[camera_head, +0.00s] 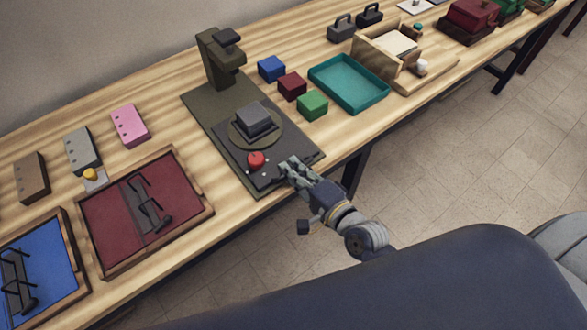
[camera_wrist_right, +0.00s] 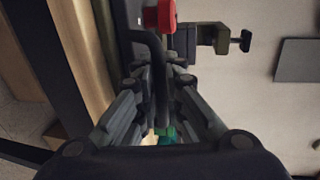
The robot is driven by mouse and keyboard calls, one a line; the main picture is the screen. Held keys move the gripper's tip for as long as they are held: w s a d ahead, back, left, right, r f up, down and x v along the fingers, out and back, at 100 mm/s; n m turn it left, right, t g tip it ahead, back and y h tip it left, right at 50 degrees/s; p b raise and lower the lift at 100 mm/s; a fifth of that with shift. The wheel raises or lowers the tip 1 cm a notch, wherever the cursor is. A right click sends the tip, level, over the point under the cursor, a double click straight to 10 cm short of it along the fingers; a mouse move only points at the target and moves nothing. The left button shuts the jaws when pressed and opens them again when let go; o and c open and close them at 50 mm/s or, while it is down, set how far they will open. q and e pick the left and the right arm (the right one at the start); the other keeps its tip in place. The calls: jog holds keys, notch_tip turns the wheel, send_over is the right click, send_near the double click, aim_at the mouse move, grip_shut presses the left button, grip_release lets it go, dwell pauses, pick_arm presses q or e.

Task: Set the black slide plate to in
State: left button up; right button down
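The black slide plate (camera_head: 229,153) lies on the dark olive base (camera_head: 201,103) of a press, at the table's front edge. A round disc (camera_head: 237,140) with a grey block (camera_head: 256,119) sits on it, behind a red knob (camera_head: 256,160). My right gripper (camera_head: 291,169) is at the plate's front right corner. In the right wrist view a dark bar handle (camera_wrist_right: 148,40) runs between its fingers (camera_wrist_right: 160,80), which look closed around it. The red knob also shows there (camera_wrist_right: 160,15). My left gripper is not in view.
The press column (camera_head: 215,62) stands behind the plate. Blue (camera_head: 271,68), dark red (camera_head: 292,86) and green (camera_head: 312,105) blocks and a teal tray (camera_head: 348,84) lie to the right.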

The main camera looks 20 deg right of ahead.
aim_at(261, 136)
jog(key=shift+w+a+r, duration=0.1)
jog(key=shift+w+a, duration=0.05)
jog(key=shift+w, duration=0.3)
jog(key=x, duration=0.3)
jog(key=r+p+x, duration=0.1)
jog(key=x, duration=0.2)
jog(key=r+p+x, duration=0.1)
jog(key=x, duration=0.2)
jog(key=shift+w+a+f, duration=0.2)
jog(key=shift+w, duration=0.35)
jog(key=c, duration=2)
grip_release()
jog(key=shift+o, duration=0.2)
jog(key=shift+s+d, duration=0.1)
jog(key=shift+s, duration=0.15)
jog(key=v, duration=1.1)
jog(key=shift+s, duration=0.25)
